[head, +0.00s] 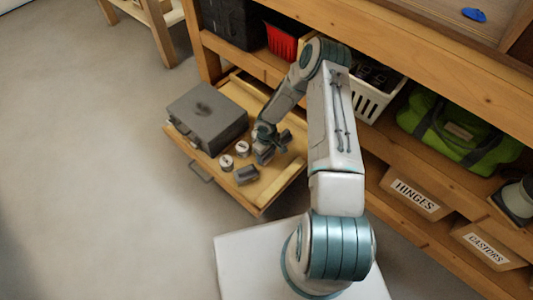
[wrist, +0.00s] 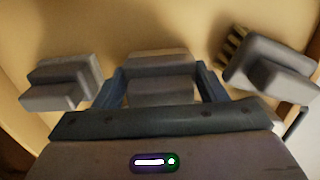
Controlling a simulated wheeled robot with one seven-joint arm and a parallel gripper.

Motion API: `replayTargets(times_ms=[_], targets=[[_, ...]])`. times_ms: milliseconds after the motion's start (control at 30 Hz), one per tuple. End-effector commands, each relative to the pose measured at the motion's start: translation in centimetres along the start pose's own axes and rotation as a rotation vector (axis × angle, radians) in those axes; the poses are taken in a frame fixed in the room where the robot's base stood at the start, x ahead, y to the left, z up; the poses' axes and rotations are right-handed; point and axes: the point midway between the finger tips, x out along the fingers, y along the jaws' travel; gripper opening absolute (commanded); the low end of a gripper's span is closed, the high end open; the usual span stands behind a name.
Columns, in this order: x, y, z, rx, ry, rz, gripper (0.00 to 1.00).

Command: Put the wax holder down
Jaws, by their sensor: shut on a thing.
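The wax holder (wrist: 160,65) appears to be the grey stepped block between the two blue-grey fingers in the wrist view. My gripper (wrist: 160,92) is shut on it, over the pale wooden drawer floor. In the head view my gripper (head: 266,153) is low inside the pulled-out drawer (head: 262,203); the held block is hard to make out there. I cannot tell whether the block touches the drawer floor.
A similar grey block (wrist: 65,80) lies left of my fingers and a grey brush-like piece with bristles (wrist: 268,68) lies right. Two round tins (head: 226,162) and a dark grey case (head: 207,115) are in the drawer. The shelf bench (head: 400,30) rises behind.

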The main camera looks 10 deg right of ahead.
Motion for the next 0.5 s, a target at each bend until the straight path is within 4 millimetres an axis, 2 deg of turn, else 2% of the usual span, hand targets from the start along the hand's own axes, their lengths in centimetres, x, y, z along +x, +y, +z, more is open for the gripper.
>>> replayTargets(times_ms=[33,67,100,133,500], targets=[[0.34,0.01,0.0,-0.001,0.0,0.001,0.47],[0.18,0.01,0.02,0.0,0.0,0.0,0.73],[0.15,0.0,0.02,0.0,0.0,0.0,0.85],[0.14,0.0,0.02,0.0,0.0,0.0,0.87],[-0.39,-0.02,0.01,0.0,0.0,-0.001,0.87]])
